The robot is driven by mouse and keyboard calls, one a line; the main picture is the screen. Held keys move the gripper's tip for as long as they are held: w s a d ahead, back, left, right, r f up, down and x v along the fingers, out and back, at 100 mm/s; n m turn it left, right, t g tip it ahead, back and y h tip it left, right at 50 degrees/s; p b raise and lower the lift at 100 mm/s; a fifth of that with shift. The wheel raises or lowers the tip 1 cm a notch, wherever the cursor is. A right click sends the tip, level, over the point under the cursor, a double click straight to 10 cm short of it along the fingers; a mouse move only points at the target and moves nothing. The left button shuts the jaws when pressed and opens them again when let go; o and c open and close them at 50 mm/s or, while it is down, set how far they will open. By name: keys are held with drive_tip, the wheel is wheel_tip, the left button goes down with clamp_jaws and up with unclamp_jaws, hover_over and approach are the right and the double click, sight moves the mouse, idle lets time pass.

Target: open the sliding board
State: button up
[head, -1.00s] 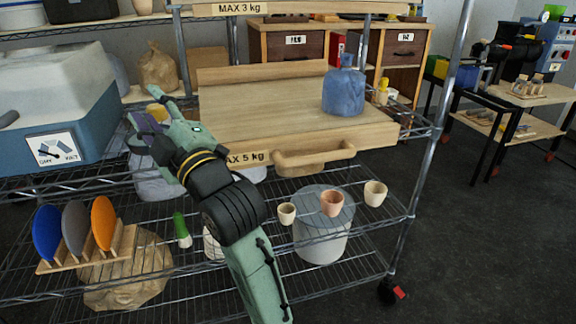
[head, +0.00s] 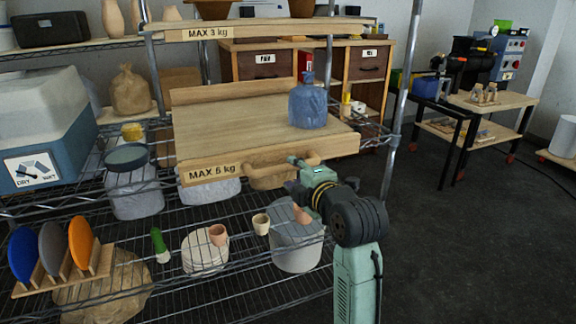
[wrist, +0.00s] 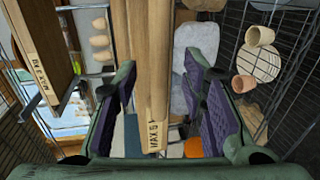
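The sliding board (head: 230,132) is a pale wooden shelf board labelled MAX 5 kg, with a wooden bar handle (head: 262,167) on its front edge. A blue bottle (head: 308,106) stands upright on its right part. My gripper (head: 298,169) is at the right part of the handle. In the wrist view, my gripper (wrist: 163,95) has its two purple-padded fingers spread apart, with the board's front wood (wrist: 150,60) showing between them. I cannot tell whether either finger touches the handle.
A MAX 3 kg shelf (head: 270,30) lies above the board. Below stand small cups (head: 261,224), a grey tub (head: 296,247) and a rack of coloured discs (head: 65,275). A rack post (head: 393,130) rises at the right. The floor (head: 480,240) to the right is clear.

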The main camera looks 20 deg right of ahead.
sight(290, 169)
drive_tip(key=x, duration=0.5)
drive_tip(key=shift+p, duration=0.35)
clamp_jaws()
idle(0.5)
